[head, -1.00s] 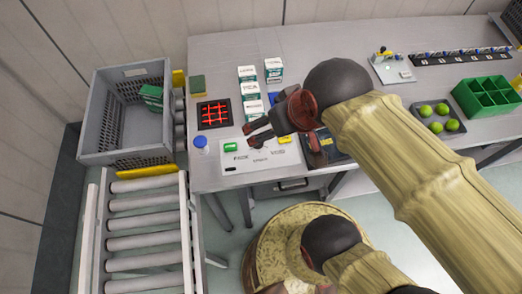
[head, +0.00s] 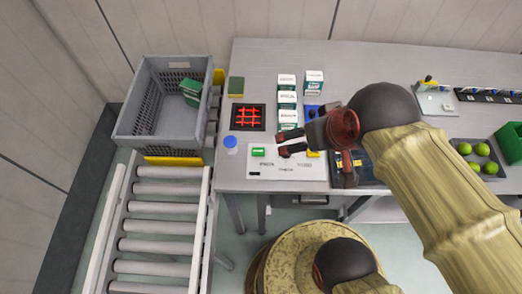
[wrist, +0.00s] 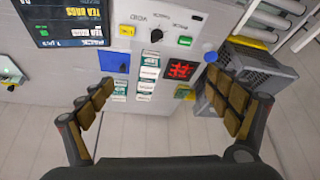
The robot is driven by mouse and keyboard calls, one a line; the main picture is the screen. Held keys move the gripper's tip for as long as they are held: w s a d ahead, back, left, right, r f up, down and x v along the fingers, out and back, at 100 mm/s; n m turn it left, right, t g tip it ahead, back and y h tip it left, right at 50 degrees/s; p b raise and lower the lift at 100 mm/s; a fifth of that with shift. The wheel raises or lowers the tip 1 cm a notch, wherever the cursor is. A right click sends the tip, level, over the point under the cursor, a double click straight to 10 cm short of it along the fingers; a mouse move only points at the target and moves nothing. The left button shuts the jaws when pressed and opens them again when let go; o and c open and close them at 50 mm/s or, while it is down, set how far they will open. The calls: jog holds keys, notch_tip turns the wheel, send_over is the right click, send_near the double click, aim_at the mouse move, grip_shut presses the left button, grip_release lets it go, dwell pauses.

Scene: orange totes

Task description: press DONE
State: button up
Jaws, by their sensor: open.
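A white control panel (head: 290,174) lies at the front left of the bench, with a green button (head: 258,152) and a yellow button partly behind my gripper. In the wrist view the panel (wrist: 172,18) shows upside down, with the green button (wrist: 185,41), a black knob (wrist: 156,35) and the yellow button (wrist: 127,30). I cannot read DONE on any label. A dark screen (wrist: 68,22) with a small green patch is beside it. My gripper (head: 283,145) is open and empty, apparently above the panel, fingers towards the green button; it also shows in the wrist view (wrist: 160,85).
A blue-capped bottle (head: 230,144), a black tray with a red grid (head: 248,117) and white-green boxes (head: 287,100) stand close by. A grey crate (head: 125,130) and a roller conveyor (head: 165,220) are at the left. A tray of green balls (head: 470,165) is at the right.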

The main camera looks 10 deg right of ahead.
jog(key=shift+c, duration=1.3)
